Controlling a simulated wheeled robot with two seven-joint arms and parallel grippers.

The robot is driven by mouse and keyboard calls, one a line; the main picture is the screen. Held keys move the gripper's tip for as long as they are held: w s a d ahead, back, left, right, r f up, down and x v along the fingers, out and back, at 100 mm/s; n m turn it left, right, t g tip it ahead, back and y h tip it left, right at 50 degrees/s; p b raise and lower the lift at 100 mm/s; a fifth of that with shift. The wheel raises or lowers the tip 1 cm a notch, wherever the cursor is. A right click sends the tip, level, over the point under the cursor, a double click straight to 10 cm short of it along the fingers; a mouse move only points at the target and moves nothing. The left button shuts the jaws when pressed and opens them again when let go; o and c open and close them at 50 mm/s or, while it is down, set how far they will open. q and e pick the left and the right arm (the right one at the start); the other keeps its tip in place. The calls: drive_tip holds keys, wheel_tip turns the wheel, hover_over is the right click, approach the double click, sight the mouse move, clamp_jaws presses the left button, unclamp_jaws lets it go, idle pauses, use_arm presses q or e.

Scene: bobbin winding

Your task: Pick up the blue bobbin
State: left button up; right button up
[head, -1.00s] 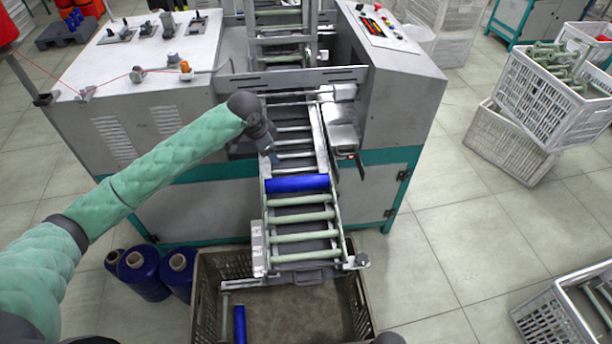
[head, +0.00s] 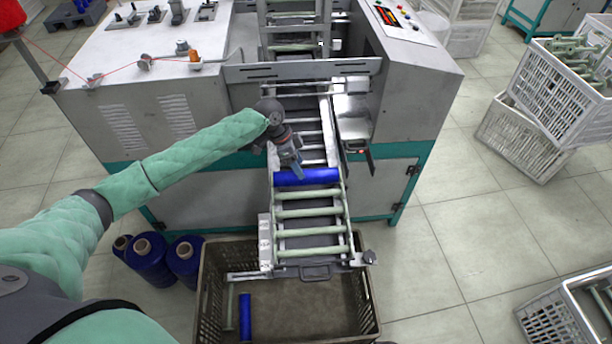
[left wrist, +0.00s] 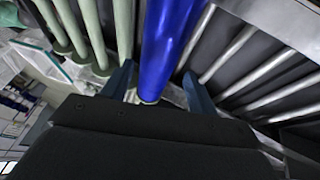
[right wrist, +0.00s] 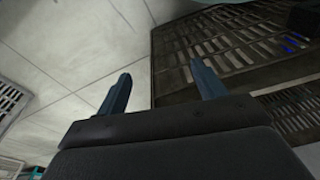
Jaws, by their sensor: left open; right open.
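The blue bobbin (head: 306,177) lies across the sloped roller rack, above several pale green empty bobbins. My left gripper (head: 291,166) is over the bobbin's left end. In the left wrist view my left gripper (left wrist: 160,85) is open, with one finger on each side of the blue bobbin (left wrist: 168,45); whether the fingers touch it I cannot tell. My right gripper (right wrist: 160,88) is open and empty in the right wrist view, near the dark crate; it is not seen in the head view.
A dark crate (head: 208,318) below the rack holds another blue bobbin (head: 245,317) and a pale green one. Blue thread cones (head: 148,260) stand left of it. The winding machine (head: 150,95) stands behind. White crates (head: 545,95) are at right, with clear floor between.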

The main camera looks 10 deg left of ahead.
use_arm(q)
drive_tip(key=p+x, duration=0.2)
drive_tip(key=x, duration=0.1)
drive_tip(key=shift+s+d+f, duration=0.1)
drive_tip(key=shift+f, duration=0.2)
drive_tip(key=shift+d+f, duration=0.25)
drive_tip(key=shift+f, duration=0.35)
use_arm(e)
wheel_tip(320, 180, down, 6)
drive_tip(key=s+d, duration=0.1)
drive_tip(key=shift+s+d, duration=0.2)
drive_tip(key=shift+d, duration=0.15)
drive_tip(key=shift+f, duration=0.1)
use_arm(q)
drive_tip(key=c, duration=0.9)
drive_tip(key=shift+r, duration=0.15)
use_arm(e)
drive_tip(key=shift+d, duration=0.1)
